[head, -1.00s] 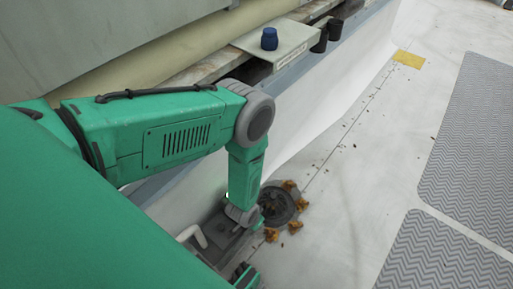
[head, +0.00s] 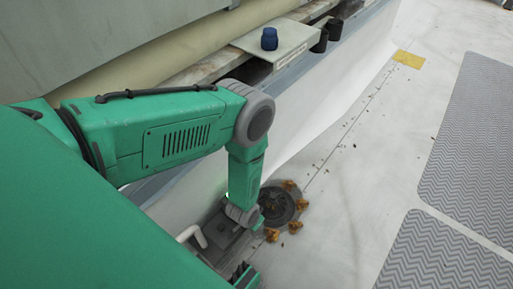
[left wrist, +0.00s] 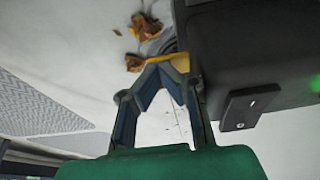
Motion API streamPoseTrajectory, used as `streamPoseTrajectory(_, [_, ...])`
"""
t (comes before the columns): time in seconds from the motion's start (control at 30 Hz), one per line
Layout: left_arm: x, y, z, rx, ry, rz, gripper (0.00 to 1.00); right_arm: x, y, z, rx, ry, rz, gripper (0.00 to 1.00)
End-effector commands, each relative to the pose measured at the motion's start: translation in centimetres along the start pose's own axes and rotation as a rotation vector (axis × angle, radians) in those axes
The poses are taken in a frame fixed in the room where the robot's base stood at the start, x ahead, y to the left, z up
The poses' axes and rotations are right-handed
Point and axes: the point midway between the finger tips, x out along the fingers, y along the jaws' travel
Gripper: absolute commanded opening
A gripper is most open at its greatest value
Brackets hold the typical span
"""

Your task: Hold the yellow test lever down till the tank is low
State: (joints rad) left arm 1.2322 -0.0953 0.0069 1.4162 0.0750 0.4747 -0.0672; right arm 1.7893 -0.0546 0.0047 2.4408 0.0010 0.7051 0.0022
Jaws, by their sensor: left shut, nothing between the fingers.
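The yellow test lever (left wrist: 181,62) shows in the left wrist view as a yellow piece at the tips of my left gripper (left wrist: 165,72). The fingers are shut with nothing between them. The tips overlap the lever in the picture; I cannot tell whether they press on it or how far down it is. A dark grey housing (left wrist: 250,50) with a green light fills the right of that view. In the head view my arm hides the gripper and lever; a grey box (head: 221,232) shows beside the wrist. The tank's water level cannot be seen. My right gripper is not in view.
A round dark drain (head: 276,205) with brown leaves (head: 272,235) around it lies near the wrist. Grey walkway mats (head: 465,140) lie right; the pale roof between is mostly clear.

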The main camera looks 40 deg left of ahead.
Motion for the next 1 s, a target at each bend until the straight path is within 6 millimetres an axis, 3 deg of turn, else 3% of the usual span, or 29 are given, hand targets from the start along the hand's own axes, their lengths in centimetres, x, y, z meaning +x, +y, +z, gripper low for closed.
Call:
streamPoseTrajectory(0.03, [0.0,-1.0,0.0,-0.003,0.000,-0.014,0.00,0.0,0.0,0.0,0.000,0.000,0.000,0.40])
streamPoseTrajectory(0.23, [-0.2,-1.0,-0.1,-0.003,0.000,-0.014,0.00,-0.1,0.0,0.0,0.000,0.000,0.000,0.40])
streamPoseTrajectory(0.37, [-1.4,-1.0,-0.7,-0.004,0.001,-0.014,0.00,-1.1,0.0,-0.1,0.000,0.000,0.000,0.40])
streamPoseTrajectory(0.53, [-4.5,-1.0,-2.3,-0.003,0.002,-0.011,0.00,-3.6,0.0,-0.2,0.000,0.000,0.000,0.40])
streamPoseTrajectory(0.8, [-10.5,-0.6,-2.0,-0.001,-0.002,-0.006,0.00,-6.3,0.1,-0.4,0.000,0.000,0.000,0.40])
streamPoseTrajectory(1.0, [-13.0,-0.4,-2.0,0.000,-0.001,-0.004,0.00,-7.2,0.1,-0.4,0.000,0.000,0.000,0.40])
